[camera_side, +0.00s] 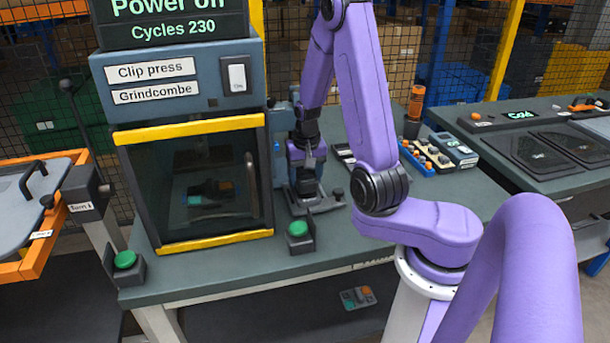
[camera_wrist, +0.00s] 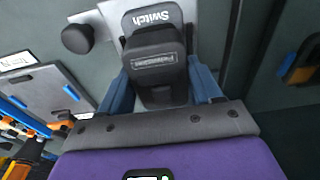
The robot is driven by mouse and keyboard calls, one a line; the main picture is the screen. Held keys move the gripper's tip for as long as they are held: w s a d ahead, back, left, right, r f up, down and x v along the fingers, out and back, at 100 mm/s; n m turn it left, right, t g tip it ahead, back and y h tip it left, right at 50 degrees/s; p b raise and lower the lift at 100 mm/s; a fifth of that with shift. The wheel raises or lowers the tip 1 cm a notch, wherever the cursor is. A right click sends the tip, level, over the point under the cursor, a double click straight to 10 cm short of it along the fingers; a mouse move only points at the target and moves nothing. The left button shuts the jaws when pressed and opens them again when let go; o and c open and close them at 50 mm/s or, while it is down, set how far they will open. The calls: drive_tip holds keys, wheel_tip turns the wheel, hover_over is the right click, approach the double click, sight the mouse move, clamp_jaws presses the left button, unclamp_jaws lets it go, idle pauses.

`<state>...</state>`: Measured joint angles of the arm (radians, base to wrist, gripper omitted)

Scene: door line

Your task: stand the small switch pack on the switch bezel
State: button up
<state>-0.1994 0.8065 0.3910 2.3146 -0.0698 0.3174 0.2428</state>
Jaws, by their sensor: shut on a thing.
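My gripper (camera_side: 307,172) points down over a grey fixture on the bench, right of the clip press. In the wrist view its two blue fingers (camera_wrist: 161,78) are shut on a dark grey block with a small label, the switch pack (camera_wrist: 156,48). A darker piece marked "Switch", apparently the switch bezel (camera_wrist: 151,17), lies just beyond and partly behind the pack. I cannot tell whether the pack touches it. In the side view the gripper and fixture largely hide both.
The clip press (camera_side: 190,190) stands close on the left. Green buttons (camera_side: 298,229) sit at the bench's front edge. A tray of small parts (camera_side: 425,156) and an orange-topped cylinder (camera_side: 415,105) are to the right. A round dark knob (camera_wrist: 77,38) is beside the fixture.

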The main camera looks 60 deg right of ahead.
drive_tip(key=shift+f, duration=0.5)
idle(2.3)
drive_tip(key=o, duration=1.1)
drive_tip(key=shift+o, duration=0.2)
drive_tip(key=a+r+n, duration=0.2)
drive_tip(key=r+n, duration=0.1)
drive_tip(key=r, duration=0.6)
drive_tip(key=a+r+n, duration=0.2)
drive_tip(key=r+n, duration=0.1)
drive_tip(key=r, duration=0.5)
drive_tip(key=s+a+f+n, duration=0.2)
drive_tip(key=s+a+n, duration=0.5)
drive_tip(key=s, duration=0.3)
drive_tip(key=s+a+f+n+y, duration=0.1)
drive_tip(key=s+a+f+n, duration=0.1)
drive_tip(key=s+a+n, duration=0.6)
drive_tip(key=s+a, duration=0.1)
drive_tip(key=s, duration=0.2)
drive_tip(key=shift+n+g, duration=0.3)
drive_tip(key=shift+g, duration=0.1)
